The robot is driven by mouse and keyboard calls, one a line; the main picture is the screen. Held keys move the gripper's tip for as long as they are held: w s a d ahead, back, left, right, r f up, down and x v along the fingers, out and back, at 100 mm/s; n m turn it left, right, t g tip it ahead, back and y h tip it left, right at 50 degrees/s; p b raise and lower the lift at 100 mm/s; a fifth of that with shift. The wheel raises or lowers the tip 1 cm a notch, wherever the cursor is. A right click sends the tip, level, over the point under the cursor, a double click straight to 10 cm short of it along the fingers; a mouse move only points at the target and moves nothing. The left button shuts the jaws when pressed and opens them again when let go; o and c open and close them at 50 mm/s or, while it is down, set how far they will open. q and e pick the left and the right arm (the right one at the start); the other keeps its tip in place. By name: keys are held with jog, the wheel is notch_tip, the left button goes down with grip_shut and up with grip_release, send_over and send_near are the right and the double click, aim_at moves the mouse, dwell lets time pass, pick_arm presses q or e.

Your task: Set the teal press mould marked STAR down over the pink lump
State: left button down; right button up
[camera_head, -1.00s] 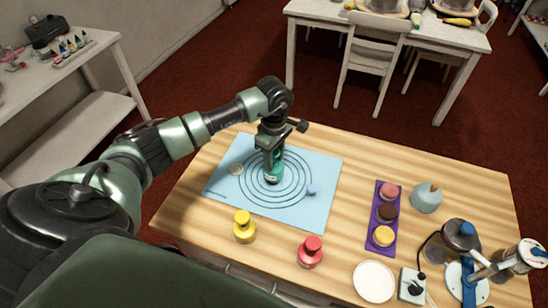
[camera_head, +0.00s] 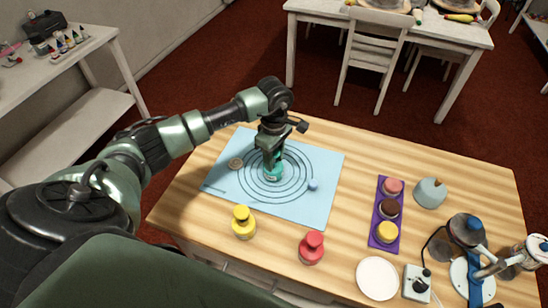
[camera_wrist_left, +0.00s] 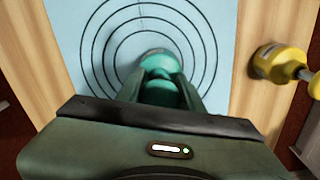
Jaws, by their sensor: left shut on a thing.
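The teal press mould (camera_head: 273,175) is upright at the middle of the ringed blue mat (camera_head: 322,205). It also shows in the left wrist view (camera_wrist_left: 160,62). My left gripper (camera_head: 271,160) is shut on it from above, with a finger on each side (camera_wrist_left: 160,85). I cannot read its marking, nor tell whether its base touches the mat. No pink lump shows on the open part of the mat; whatever lies under the mould is hidden. A pink round piece (camera_head: 393,186) sits in the purple tray (camera_head: 374,240). My right gripper is not in view.
A yellow press mould (camera_head: 243,223) and a red one (camera_head: 312,247) stand in front of the mat. A small blue ball (camera_head: 313,185) and a tan disc (camera_head: 235,163) lie on the mat. A white plate (camera_head: 378,278) and tools crowd the right side.

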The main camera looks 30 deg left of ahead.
pick_arm(q)
jog(key=shift+f, duration=0.35)
jog(key=c, duration=0.5)
grip_release()
jog(key=shift+r, duration=0.15)
jog(key=shift+r+p, duration=1.7)
jog(key=shift+r, duration=1.7)
